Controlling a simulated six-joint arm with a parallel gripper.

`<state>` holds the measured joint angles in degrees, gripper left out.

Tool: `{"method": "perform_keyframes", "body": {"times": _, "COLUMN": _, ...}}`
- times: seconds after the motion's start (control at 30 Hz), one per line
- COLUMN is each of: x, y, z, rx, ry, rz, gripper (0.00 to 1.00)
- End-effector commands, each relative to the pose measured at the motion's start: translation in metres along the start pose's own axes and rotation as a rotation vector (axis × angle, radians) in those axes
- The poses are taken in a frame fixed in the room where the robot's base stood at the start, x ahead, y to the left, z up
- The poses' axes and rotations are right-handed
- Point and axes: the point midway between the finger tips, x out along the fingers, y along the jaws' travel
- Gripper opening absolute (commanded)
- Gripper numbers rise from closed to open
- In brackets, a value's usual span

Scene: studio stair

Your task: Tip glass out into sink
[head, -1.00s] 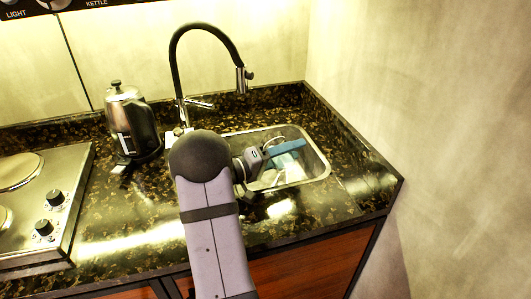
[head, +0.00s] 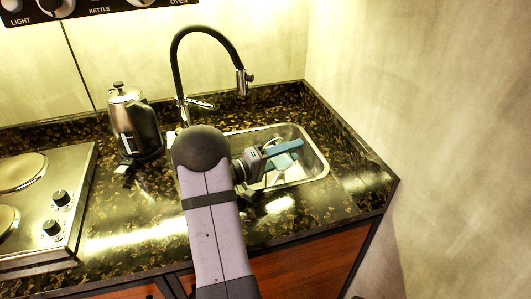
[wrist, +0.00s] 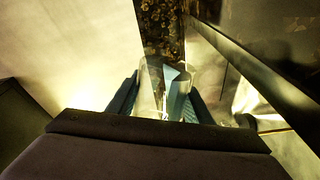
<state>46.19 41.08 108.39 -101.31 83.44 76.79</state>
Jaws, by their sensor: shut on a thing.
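My gripper (head: 288,154) reaches over the sink (head: 322,170) from the left, with its blue fingers lying roughly level. In the wrist view the gripper (wrist: 162,100) is shut on a clear glass (wrist: 152,92), with one finger on each side of it. The glass is see-through, and its rim and contents are hard to make out. In the head view the glass is mostly lost behind the fingers and against the bright steel basin. My arm covers the left part of the sink.
A black tap (head: 212,31) arches behind the sink, its spout hanging over the back. A steel kettle (head: 134,122) stands left of the tap. A hob (head: 50,195) lies at the left. A wall (head: 420,110) closes the right side.

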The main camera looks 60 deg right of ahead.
Motion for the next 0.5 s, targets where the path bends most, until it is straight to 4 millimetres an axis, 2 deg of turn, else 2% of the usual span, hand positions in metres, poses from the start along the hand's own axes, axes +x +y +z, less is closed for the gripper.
{"method": "perform_keyframes", "body": {"times": 0.5, "x": 0.0001, "y": -0.0022, "z": -0.0039, "rx": -0.052, "ry": 0.001, "rz": 0.002, "gripper": 0.15}}
